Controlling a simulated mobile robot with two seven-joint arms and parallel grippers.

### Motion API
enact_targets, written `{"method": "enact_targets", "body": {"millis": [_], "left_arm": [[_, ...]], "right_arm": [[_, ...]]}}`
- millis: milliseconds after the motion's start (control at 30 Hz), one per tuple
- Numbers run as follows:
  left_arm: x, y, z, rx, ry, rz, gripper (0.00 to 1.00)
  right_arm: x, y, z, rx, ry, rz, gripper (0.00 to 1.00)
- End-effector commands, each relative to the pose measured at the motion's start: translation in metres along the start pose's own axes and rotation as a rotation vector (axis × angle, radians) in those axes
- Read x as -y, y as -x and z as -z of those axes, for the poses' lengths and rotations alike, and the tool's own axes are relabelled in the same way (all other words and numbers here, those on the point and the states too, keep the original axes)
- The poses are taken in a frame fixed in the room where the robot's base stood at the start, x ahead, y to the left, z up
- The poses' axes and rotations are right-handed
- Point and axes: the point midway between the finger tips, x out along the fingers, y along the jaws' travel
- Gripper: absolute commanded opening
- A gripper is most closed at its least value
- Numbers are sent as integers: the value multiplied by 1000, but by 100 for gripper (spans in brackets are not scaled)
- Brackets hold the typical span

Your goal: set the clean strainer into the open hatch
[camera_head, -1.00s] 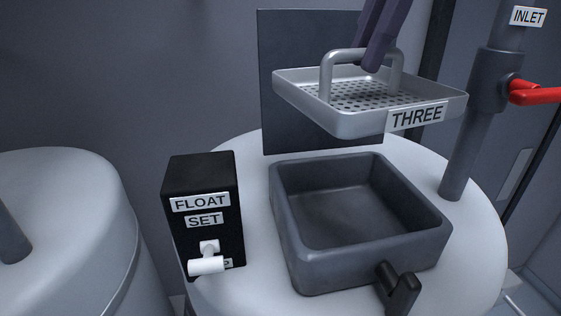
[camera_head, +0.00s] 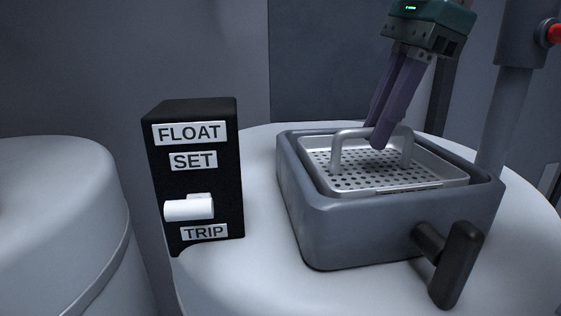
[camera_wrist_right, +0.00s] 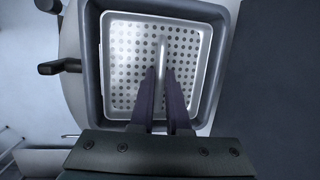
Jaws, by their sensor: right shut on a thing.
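The strainer (camera_head: 350,178) is a square metal tray with a perforated floor and an arched handle. It sits inside the open hatch (camera_head: 345,232), a dark grey square frame on the white hopper top, with its rim a little below the hatch rim. In the right wrist view the strainer (camera_wrist_right: 130,75) lies within the hatch walls (camera_wrist_right: 91,70), with a gap around it. My right gripper (camera_head: 379,143) is shut on the strainer's handle from above. Whether the strainer rests on something inside the hatch is hidden. My left gripper is not in view.
A black box (camera_head: 197,130) labelled FLOAT, SET and TRIP, with a white lever (camera_head: 189,209), stands left of the hatch. A black latch handle (camera_head: 455,262) sticks out of the hatch front. A grey pipe (camera_head: 508,110) with a red handle stands at the right.

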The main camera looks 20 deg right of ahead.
Motion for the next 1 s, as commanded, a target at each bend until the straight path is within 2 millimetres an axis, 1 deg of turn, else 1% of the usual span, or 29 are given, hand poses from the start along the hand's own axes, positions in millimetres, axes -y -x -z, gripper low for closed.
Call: {"method": "enact_targets", "body": {"millis": [33, 100, 200, 467, 700, 733, 900, 967, 1000], "left_arm": [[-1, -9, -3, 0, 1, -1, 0], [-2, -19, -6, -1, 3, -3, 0], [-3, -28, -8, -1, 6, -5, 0], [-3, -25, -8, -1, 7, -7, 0], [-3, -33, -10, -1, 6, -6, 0], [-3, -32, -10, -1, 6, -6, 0], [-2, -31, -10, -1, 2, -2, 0], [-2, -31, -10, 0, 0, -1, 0], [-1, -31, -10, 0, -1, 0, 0]], "right_arm": [[-2, -11, 3, 0, 0, 0, 0], [-4, -24, 6, 0, 0, -1, 0], [-6, -37, 9, 0, 0, 0, 0], [-5, -35, 9, 1, 1, 2, 0], [-6, -42, 10, 1, 0, 1, 0], [-6, -42, 10, 0, 0, 0, 16], [-6, -41, 10, 0, 0, -1, 36], [-6, -41, 10, 0, 0, -1, 42], [-6, -41, 10, 0, 0, -1, 44]]}}
